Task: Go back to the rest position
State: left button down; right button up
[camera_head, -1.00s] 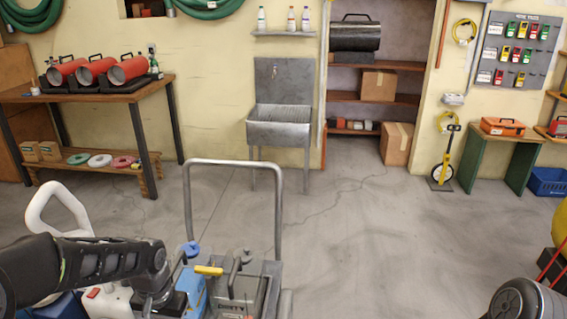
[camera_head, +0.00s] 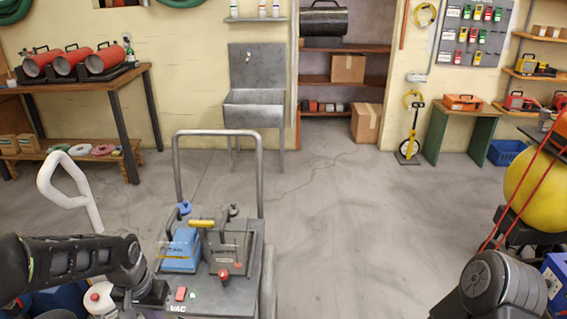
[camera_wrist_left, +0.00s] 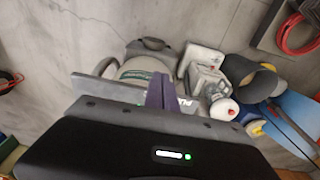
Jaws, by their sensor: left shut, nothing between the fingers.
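My left arm comes in from the left in the head view, beside the grey cart (camera_head: 263,240) with the tall tubular handle. The fingers of that hand cannot be made out there. In the left wrist view my left gripper (camera_wrist_left: 160,94) shows its fingers together, with nothing held. Below it in that view are blurred floor items, including a rounded grey-and-green one (camera_wrist_left: 143,68). Part of my right arm shows at the lower right of the head view; its gripper is out of frame.
The cart carries a blue unit (camera_head: 181,252) and a grey unit (camera_head: 228,258). A white curved handle (camera_head: 62,185) rises at left. A yellow ball (camera_head: 533,190) sits at right. A bench (camera_head: 105,88), sink (camera_head: 255,108) and shelves line the back wall. The middle floor is clear.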

pick_arm(q)
jog(key=w+d+f+n+t+h, duration=0.1)
jog(key=w+d+f+t+h, duration=0.2)
jog(key=d+f, duration=0.8)
jog(key=s+d+f+g, duration=0.1)
jog(key=s+d+f, duration=0.5)
jog(key=s, duration=0.3)
jog(key=s+d+f+g+h, duration=0.1)
jog(key=s+d+f+g, duration=0.1)
jog(key=s+d+f, duration=0.5)
jog(key=s, duration=0.3)
jog(key=shift+d+n, duration=0.2)
jog(key=shift+n, duration=0.1)
jog(key=shift+s, duration=0.1)
